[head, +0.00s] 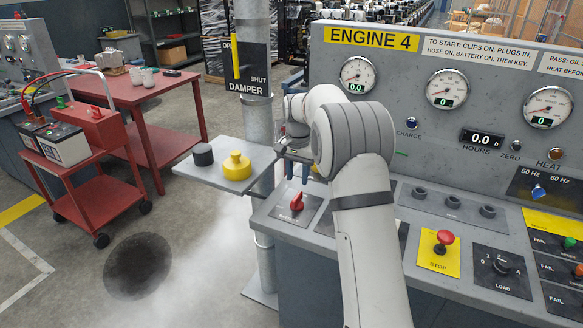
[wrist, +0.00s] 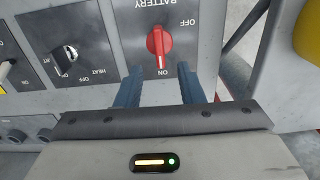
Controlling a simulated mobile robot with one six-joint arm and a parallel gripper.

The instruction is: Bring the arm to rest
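My arm reaches over the ENGINE 4 console, its pale links covering part of the panel in the head view. My gripper (head: 297,172) is above the left end of the console, near the red battery switch (head: 297,201). In the wrist view my gripper (wrist: 158,82) shows two blue fingers standing apart with nothing between them. The battery switch (wrist: 157,41) lies just beyond the fingertips, and its handle is in line with the ON mark. I cannot tell the exact gap between fingers and switch.
A small shelf (head: 210,176) left of the console bears a yellow weight-like piece (head: 236,166) and a dark cap (head: 203,155). A red cart (head: 78,180) carries a battery (head: 55,143). A red stop button (head: 444,239) is on the console. Floor at left has a dark stain.

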